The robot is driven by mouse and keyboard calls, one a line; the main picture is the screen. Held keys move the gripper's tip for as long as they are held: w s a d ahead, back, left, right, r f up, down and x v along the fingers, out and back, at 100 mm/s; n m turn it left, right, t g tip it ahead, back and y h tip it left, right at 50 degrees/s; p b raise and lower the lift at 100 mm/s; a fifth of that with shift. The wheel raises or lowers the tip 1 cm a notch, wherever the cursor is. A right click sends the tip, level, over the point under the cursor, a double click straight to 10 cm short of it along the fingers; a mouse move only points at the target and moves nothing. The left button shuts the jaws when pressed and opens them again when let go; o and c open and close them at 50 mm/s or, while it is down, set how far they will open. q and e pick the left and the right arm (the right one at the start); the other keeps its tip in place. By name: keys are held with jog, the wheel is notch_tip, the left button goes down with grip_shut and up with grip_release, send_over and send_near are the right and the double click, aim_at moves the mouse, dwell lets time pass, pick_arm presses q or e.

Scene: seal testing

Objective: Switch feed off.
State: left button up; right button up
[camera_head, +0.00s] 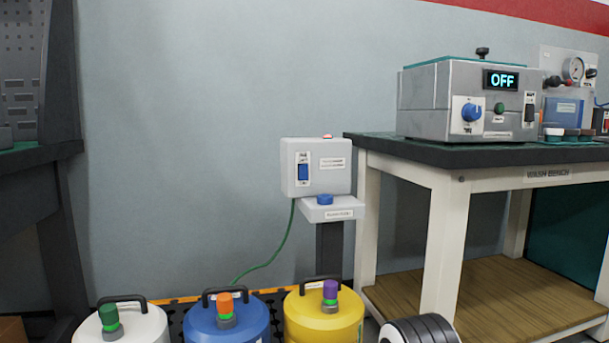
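A white control box (333,168) stands on a dark post in the middle of the view. A blue rocker switch (303,172) is on its front left; I cannot tell which way it is set. The small labels are unreadable. A small light (327,137) sits on its top. A blue round knob or cap (325,199) is on the white ledge (318,213) below. A green hose (287,235) runs from the box down toward the canisters.
A white canister (150,328), a blue canister (250,327) and a yellow canister (345,325) stand in front. The wash bench (420,166) at right carries a grey machine (425,98) whose display reads OFF (502,80). A dark bench (40,165) is at left.

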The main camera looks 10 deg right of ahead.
grip_shut()
dwell(1.0)
